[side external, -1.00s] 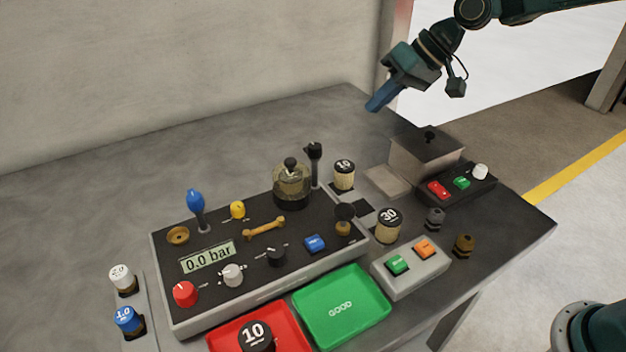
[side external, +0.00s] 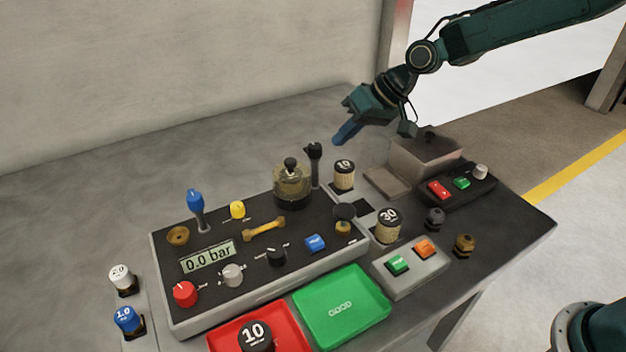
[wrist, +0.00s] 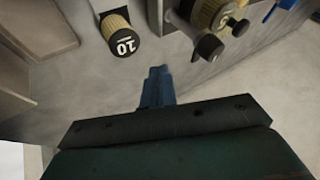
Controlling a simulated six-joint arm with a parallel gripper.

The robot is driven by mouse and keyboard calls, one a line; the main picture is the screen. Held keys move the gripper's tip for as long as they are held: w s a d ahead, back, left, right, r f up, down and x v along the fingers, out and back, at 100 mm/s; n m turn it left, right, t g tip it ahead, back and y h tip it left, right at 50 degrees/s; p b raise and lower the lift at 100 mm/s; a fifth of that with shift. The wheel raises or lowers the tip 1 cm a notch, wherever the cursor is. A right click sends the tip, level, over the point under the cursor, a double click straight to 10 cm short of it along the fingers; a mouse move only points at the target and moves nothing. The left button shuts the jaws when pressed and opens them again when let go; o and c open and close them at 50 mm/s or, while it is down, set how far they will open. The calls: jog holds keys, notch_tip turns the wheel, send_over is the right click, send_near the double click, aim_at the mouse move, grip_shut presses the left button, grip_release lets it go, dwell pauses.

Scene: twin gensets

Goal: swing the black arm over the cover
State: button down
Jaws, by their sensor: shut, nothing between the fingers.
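The cover (side external: 291,188) is a clear yellowish dome with a black knob, standing at the back of the black panel. The black arm (side external: 314,151) is at the top of an upright post just right of the cover and appears swung clear of it. In the wrist view the black arm's end (wrist: 209,47) shows beside the cover (wrist: 207,13). My gripper (side external: 342,135), with blue fingers, is shut and empty, above and to the right of the black arm, apart from it. The wrist view shows the shut fingers (wrist: 158,82) pointing toward the panel.
A grey box (side external: 425,160) is behind at right. A blue-topped lever (side external: 196,204) rises at the panel's left. The table behind the panel is clear.

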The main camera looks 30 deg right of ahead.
aim_at(312, 149)
jog(key=shift+a, duration=2.05)
